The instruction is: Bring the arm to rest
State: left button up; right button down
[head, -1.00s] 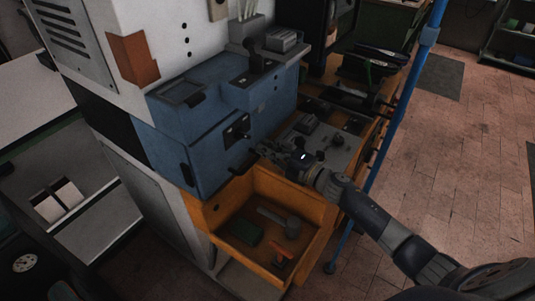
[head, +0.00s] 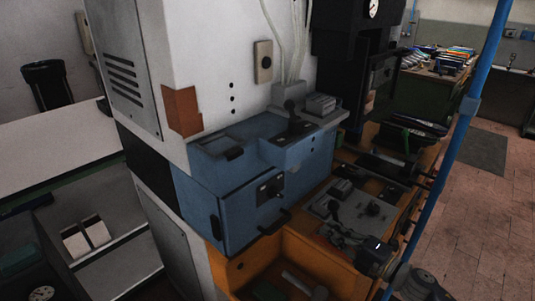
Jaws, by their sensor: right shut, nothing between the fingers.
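My right gripper (head: 345,238) shows at the lower right of the head view, with its arm (head: 415,285) coming in from the bottom right. It is shut with nothing between the fingers. It is above the right side of the open orange drawer (head: 255,262), in front of the grey control panel (head: 355,212). I cannot tell whether it touches anything. My left gripper does not show.
The blue machine housing (head: 235,200) with a black handle stands left of the gripper. A blue pole (head: 445,150) rises close on the right. Tools lie in the drawer. The tiled floor (head: 480,220) at the right is clear.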

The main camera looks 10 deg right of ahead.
jog(key=s+a+f+m+g+h, duration=0.1)
jog(key=s+f+m+g+h, duration=0.3)
jog(key=s+f+m+h, duration=0.95)
jog(key=s+a+m+g+y, duration=0.2)
jog(key=s+a+m+g, duration=0.2)
jog(key=s, duration=0.4)
jog(key=s+a+m+g+y, duration=0.3)
jog(key=s+a+m+g, duration=0.15)
jog(key=s, duration=0.35)
notch_tip(320, 180, down, 26)
jog(key=s+r, duration=0.1)
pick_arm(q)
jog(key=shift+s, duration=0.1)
pick_arm(e)
jog(key=s+d+f+g, duration=0.1)
jog(key=s+d+f, duration=0.1)
jog(key=s+f, duration=0.6)
jog(key=s+d+f+g, duration=0.1)
jog(key=s+d+f, duration=0.1)
jog(key=s+f, duration=0.7)
jog(key=shift+s+h, duration=0.1)
jog(key=shift+h, duration=0.15)
